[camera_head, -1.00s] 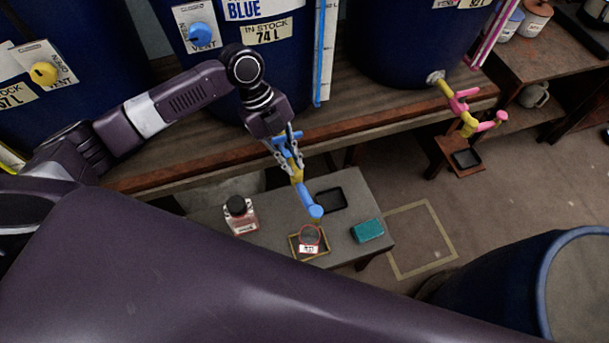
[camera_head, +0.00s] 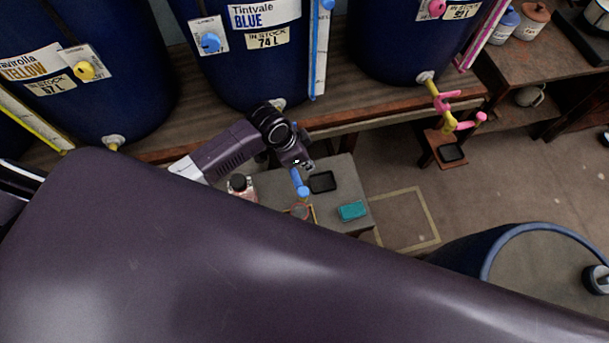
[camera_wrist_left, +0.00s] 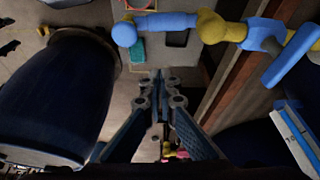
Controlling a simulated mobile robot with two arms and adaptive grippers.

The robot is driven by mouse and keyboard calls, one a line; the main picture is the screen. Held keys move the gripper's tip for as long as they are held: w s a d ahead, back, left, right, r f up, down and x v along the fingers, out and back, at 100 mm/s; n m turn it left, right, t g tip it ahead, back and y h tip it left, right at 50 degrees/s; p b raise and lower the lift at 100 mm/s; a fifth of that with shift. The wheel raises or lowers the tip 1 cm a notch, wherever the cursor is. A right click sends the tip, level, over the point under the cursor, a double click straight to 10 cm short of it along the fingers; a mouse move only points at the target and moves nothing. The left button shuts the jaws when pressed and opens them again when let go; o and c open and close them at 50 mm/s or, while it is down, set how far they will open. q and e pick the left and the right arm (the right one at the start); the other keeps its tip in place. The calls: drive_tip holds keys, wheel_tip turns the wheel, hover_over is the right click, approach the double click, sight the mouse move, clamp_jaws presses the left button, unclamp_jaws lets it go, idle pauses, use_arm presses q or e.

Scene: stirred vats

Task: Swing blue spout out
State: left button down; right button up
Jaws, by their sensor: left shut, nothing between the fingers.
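The blue spout (camera_head: 299,182) hangs below the Tintvale Blue vat (camera_head: 250,60), its outer end above the low grey table. In the left wrist view the spout (camera_wrist_left: 165,27) runs across the top, with blue pieces, a yellow elbow (camera_wrist_left: 212,28) and a blue lever (camera_wrist_left: 292,56). My left gripper (camera_head: 307,166) is beside the spout, and my wrist hides the tap end in the head view. In the left wrist view the left gripper (camera_wrist_left: 160,78) has its fingers together and empty, visibly apart from the spout. My right gripper is not in view.
The low table (camera_head: 343,170) holds a black tray (camera_head: 321,182), a teal block (camera_head: 351,211), a bottle (camera_head: 240,186) and a partly hidden cup under the spout. A pink-and-yellow spout (camera_head: 446,107) is at the right. An open-floor area with a taped square (camera_head: 432,219) lies right of the table.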

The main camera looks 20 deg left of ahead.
sight(297, 181)
use_arm(q)
wheel_tip(297, 181, down, 8)
drive_tip(key=p, duration=0.2)
drive_tip(key=shift+s+a+p, duration=0.3)
drive_tip(key=shift+s+a, duration=0.15)
drive_tip(key=shift+w, duration=0.1)
